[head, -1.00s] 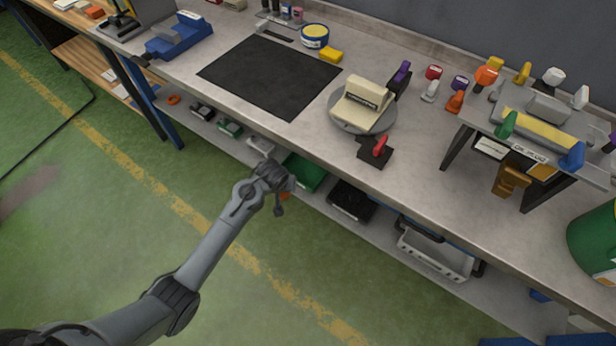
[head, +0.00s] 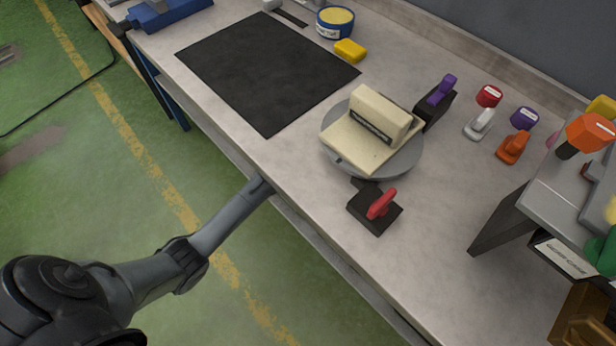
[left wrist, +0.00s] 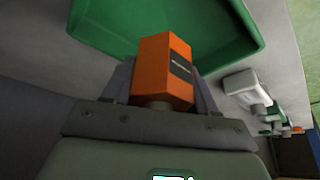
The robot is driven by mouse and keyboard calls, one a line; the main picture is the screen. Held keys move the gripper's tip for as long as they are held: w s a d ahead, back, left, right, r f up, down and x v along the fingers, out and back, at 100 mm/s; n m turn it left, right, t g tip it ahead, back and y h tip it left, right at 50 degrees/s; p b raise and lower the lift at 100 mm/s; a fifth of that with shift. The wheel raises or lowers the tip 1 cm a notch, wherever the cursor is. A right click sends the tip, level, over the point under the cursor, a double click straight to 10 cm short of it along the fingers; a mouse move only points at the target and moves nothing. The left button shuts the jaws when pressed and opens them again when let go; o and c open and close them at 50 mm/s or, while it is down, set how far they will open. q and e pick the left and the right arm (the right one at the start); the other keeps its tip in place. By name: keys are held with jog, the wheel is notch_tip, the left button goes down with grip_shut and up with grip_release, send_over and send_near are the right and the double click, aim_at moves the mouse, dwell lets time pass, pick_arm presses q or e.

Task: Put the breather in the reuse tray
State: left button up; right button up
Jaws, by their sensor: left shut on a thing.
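An orange faceted part (left wrist: 163,72) with a dark label, which I take to be the breather, is in the left wrist view. My left gripper (left wrist: 163,92) is shut on it, one finger on each side. The label is too small to read. A green tray (left wrist: 100,28) lies beyond the part and fills the top of that view; I cannot tell the height between them. In the head view my left arm reaches under the bench edge, so the gripper, the part and the green tray are hidden there. My right gripper is not in view.
White and other small parts (left wrist: 243,86) lie right of the tray on the shelf. The bench top (head: 290,190) overhangs my arm. On it are a black mat (head: 262,75), a round turntable (head: 405,162) with a cream block, a red-handled clamp (head: 380,205) and a grey stand (head: 540,195).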

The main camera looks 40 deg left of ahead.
pick_arm(q)
jog(key=shift+w+f, duration=0.15)
jog(key=shift+f, duration=0.4)
jog(key=f+b, duration=0.2)
jog(key=f, duration=0.1)
jog(key=shift+s+f, duration=0.1)
jog(key=shift+s, duration=0.25)
jog(key=shift+f+b, duration=0.35)
jog(key=shift+w, duration=0.1)
jog(key=o, duration=1.3)
jog(key=shift+f, duration=0.1)
jog(key=shift+c, duration=0.2)
